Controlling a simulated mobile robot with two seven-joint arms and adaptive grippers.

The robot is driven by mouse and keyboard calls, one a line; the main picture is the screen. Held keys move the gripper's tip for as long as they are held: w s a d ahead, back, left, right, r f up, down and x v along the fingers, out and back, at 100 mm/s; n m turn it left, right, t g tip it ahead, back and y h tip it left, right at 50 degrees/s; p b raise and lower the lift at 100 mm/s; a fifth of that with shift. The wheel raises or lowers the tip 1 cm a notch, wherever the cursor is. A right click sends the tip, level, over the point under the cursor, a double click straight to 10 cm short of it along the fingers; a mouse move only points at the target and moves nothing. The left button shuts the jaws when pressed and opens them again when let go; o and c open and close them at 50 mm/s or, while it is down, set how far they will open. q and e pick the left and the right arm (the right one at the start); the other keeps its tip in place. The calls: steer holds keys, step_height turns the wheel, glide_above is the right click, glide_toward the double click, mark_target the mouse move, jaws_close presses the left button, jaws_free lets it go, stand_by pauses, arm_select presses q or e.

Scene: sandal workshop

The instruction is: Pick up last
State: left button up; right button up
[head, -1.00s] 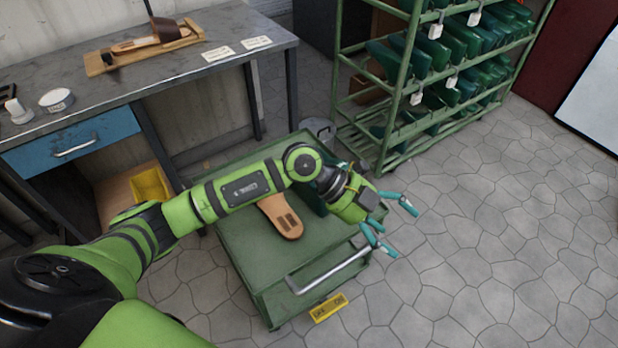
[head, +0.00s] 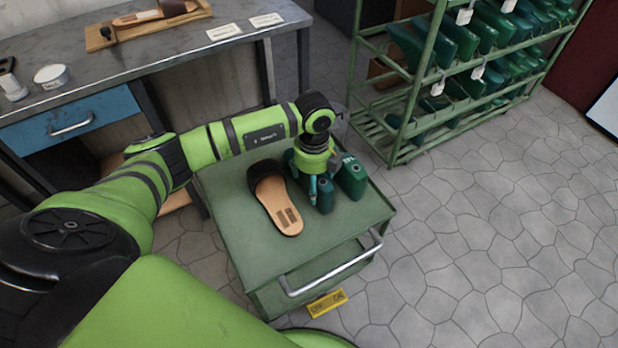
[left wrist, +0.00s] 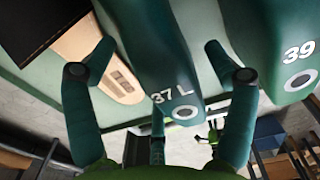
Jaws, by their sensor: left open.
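A green last marked 37 L (left wrist: 158,60) stands on the green cart (head: 245,240); part of it shows in the head view (head: 325,200). A second green last, marked 39 (left wrist: 285,50), stands to its right, also in the head view (head: 353,180). My left gripper (head: 320,185) points down over the 37 L last. Its fingers are open, one on each side of that last in the left wrist view, with a gap to it. The gripper hides much of the last in the head view. My right gripper is not in view.
A brown sandal (head: 284,212) lies on the cart just left of the lasts. The cart's front has a metal handle (head: 335,268). A green rack (head: 425,110) of lasts stands behind at right, a workbench (head: 180,75) at left. The floor at right is clear.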

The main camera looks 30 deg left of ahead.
arm_select(q)
steer(key=shift+f, duration=0.25)
steer(key=c, duration=1.2)
steer(key=shift+r, duration=0.1)
